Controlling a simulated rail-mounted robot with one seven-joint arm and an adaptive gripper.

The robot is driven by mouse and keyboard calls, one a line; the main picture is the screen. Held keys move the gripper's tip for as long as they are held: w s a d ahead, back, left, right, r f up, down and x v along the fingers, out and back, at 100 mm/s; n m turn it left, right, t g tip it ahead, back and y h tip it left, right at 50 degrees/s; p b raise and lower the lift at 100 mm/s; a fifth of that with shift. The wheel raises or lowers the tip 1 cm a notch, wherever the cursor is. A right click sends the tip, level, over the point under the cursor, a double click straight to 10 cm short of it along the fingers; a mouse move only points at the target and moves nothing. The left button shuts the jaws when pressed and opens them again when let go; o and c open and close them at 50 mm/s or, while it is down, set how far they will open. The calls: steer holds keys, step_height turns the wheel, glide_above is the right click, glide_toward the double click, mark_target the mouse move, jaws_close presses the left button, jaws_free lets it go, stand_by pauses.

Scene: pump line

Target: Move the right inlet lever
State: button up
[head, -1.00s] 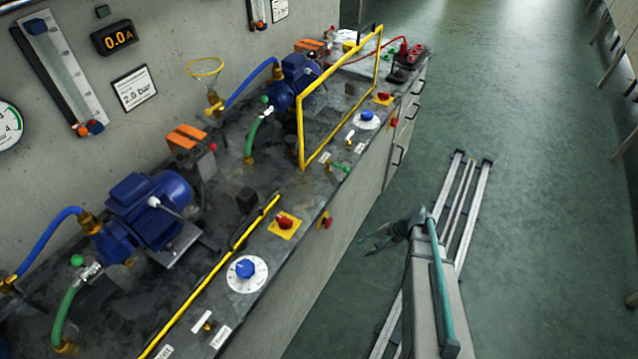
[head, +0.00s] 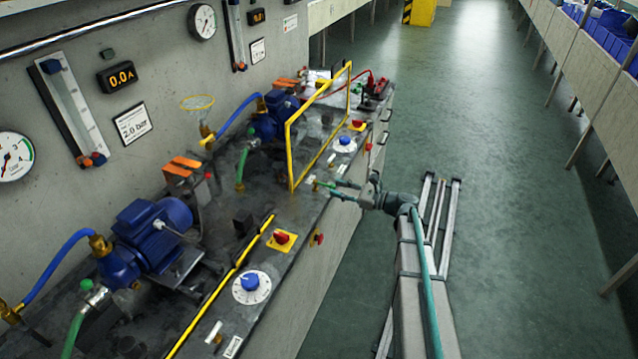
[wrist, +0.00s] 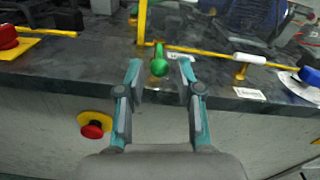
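A lever with a round green knob (wrist: 159,66) stands at the front edge of the bench in the wrist view, between the fingertips of my gripper (wrist: 160,78). Gaps show between the knob and both fingers. My gripper is open and holds nothing. In the head view my gripper (head: 337,187) reaches in from the right at the front edge of the far pump station, where the fingers partly cover the lever. The label by it is too small to read, so I cannot tell whether it names the inlet.
A white-handled lever (wrist: 248,59) and a blue knob (wrist: 310,75) lie right of the green one. A red stop button (wrist: 92,130) sits on the bench front. A yellow frame (head: 288,150) rises above the bench by my gripper. The aisle floor (head: 480,120) is clear.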

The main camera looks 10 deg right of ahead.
mark_target(319, 183)
steer(key=p+x, duration=0.1)
steer(key=x, duration=0.6)
steer(key=shift+a, duration=0.15)
jaws_close()
